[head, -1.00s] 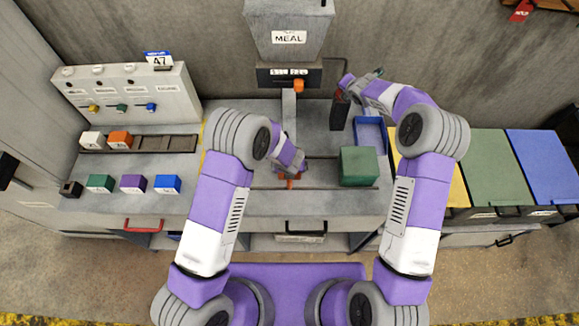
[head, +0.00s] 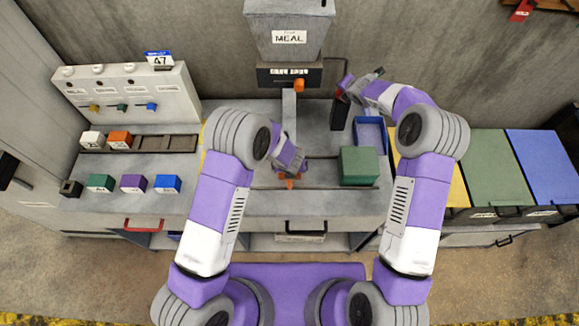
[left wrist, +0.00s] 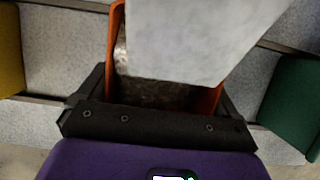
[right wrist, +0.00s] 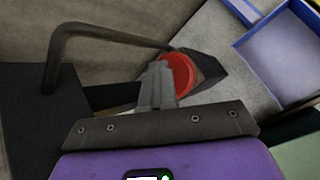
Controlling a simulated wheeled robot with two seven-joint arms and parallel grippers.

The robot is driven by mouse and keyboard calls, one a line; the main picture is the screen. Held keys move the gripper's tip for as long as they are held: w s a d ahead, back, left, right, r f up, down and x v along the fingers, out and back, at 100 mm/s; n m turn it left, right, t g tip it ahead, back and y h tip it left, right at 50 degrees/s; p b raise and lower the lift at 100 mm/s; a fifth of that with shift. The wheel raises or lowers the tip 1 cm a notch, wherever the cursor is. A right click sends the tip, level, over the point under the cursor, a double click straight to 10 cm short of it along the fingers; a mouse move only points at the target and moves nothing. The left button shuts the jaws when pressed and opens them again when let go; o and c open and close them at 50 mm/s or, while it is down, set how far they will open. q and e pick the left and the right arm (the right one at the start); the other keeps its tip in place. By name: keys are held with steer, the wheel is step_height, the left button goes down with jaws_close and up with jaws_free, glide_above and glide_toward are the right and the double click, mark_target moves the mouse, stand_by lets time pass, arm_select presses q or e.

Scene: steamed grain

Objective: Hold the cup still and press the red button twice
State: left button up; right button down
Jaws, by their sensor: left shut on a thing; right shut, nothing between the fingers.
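The orange cup (left wrist: 115,55) is between the fingers of my left gripper (left wrist: 165,100) in the left wrist view; brownish grain shows inside. A grey chute (left wrist: 200,40) hangs over it and hides part of its opening. In the head view, only a bit of the cup (head: 290,184) shows under my left gripper. The red button (right wrist: 178,72) sits on a dark post (head: 340,115). My right gripper (right wrist: 160,80) is shut and empty, its fingertips overlapping the button's left part in the right wrist view. I cannot tell whether they touch it.
The meal hopper (head: 289,30) stands at the back above the chute. A green block (head: 358,166) and a blue tray (head: 369,131) are right of the cup. Several coloured blocks and a switch panel (head: 130,92) are at the left.

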arm_select(q)
steer(key=shift+s, duration=0.1)
arm_select(e)
steer(key=shift+s+d+f, duration=0.1)
steer(key=shift+s+f, duration=0.15)
steer(key=shift+f, duration=0.35)
steer(key=shift+s+d+f, duration=0.1)
steer(key=shift+s+f, duration=0.1)
steer(key=shift+f, duration=0.5)
arm_select(q)
steer(key=shift+w+f, duration=0.15)
steer(key=shift+w, duration=0.15)
arm_select(e)
steer(key=shift+w+r, duration=0.2)
steer(key=shift+r, duration=0.55)
steer(key=shift+w+r, duration=0.15)
steer(key=shift+r, duration=0.55)
arm_select(q)
steer(key=shift+s, duration=0.1)
arm_select(e)
step_height(320, 180, up, 3)
steer(key=shift+f, duration=0.15)
steer(key=shift+a+r, duration=0.15)
steer(key=shift+r, duration=0.25)
stand_by(0.4)
